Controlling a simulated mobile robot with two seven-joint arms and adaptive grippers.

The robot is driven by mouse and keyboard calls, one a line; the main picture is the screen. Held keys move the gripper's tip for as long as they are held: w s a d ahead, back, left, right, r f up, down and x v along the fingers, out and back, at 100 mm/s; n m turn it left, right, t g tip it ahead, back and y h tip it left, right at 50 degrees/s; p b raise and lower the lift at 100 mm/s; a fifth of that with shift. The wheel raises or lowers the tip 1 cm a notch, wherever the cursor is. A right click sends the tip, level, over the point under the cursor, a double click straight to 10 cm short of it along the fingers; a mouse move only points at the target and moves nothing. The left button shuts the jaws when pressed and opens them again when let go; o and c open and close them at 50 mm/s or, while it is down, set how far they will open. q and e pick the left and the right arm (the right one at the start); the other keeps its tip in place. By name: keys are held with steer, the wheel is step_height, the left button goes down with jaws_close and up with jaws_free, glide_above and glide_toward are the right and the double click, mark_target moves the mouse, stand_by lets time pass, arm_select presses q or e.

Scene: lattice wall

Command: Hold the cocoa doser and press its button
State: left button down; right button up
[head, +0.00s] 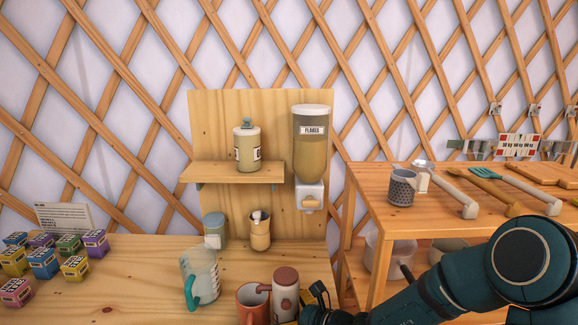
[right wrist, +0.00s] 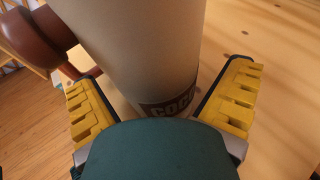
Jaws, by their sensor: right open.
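The cocoa doser (head: 286,297) is a pale upright cylinder with a brown top, near the front of the left table in the head view. In the right wrist view the doser (right wrist: 140,45) stands between my fingers, with part of a dark "COCO" label showing. My right gripper (right wrist: 163,105) is open around it, with yellow-padded fingers on either side and a gap at least on the right. In the head view my right gripper (head: 309,308) is just right of the doser, mostly hidden at the bottom edge. My left gripper is out of view.
An orange-brown mug (head: 251,304) stands close left of the doser. A measuring jug (head: 203,279) is farther left, with several coloured boxes (head: 44,263) beyond. A flakes dispenser (head: 310,150) hangs on the back board. The right table (head: 430,216) holds utensils.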

mark_target(297, 314)
steer(key=shift+s+d, duration=0.1)
steer(key=shift+d, duration=0.05)
steer(key=shift+r+p+v, duration=0.25)
steer(key=shift+p+v, duration=0.35)
steer(key=shift+v, duration=0.65)
steer(key=shift+r+p+v, duration=0.3)
steer(key=shift+p+v, duration=0.3)
steer(key=shift+v, duration=0.65)
